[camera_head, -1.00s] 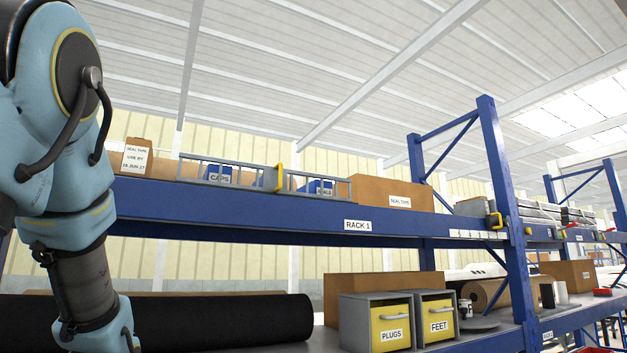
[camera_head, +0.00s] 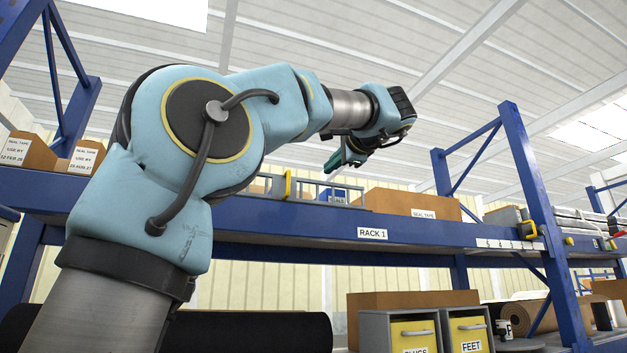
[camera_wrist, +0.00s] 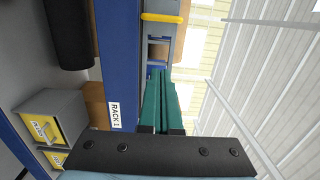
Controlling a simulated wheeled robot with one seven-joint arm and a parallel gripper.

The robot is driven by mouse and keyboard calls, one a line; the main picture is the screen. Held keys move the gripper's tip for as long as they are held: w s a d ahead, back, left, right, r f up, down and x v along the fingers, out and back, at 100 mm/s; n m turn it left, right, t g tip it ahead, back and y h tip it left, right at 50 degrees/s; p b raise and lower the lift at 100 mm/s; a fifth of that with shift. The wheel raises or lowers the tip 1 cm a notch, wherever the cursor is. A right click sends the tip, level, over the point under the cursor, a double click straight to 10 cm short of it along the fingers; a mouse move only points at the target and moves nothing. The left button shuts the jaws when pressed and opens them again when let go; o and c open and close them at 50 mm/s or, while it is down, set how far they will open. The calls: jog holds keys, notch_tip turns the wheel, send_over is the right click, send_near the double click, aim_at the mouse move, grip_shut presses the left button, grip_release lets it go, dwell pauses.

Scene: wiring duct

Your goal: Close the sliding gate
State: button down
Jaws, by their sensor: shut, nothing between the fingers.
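The sliding gate is a low grey barred frame along the front edge of the upper shelf, with an upright yellow handle (camera_head: 288,184). The handle also shows at the top of the wrist view (camera_wrist: 162,17). Part of the gate's left side is hidden behind my arm in the head view. My gripper (camera_head: 342,160) has green fingers and is raised in front of the shelf, to the right of the handle and above the gate bars. In the wrist view the fingers (camera_wrist: 158,74) lie together, empty, pointing toward the grey bars; contact cannot be told.
The blue shelf beam labelled RACK 1 (camera_head: 300,223) runs below the gate. A blue bin (camera_head: 342,195) stands behind the bars and a cardboard box (camera_head: 400,203) right of them. A blue rack post (camera_head: 540,220) stands further right. Above the shelf is open room.

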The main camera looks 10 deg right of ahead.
jog(key=p, duration=0.4)
send_near(299, 179)
jog(key=w+d+f, duration=0.1)
jog(key=w+f, duration=0.1)
jog(key=w, duration=0.1)
jog(key=shift+s+a+f, duration=0.1)
jog(key=shift+a+f, duration=0.1)
jog(key=shift+a, duration=0.75)
jog(key=shift+a+f, duration=0.2)
jog(key=shift+a, duration=0.8)
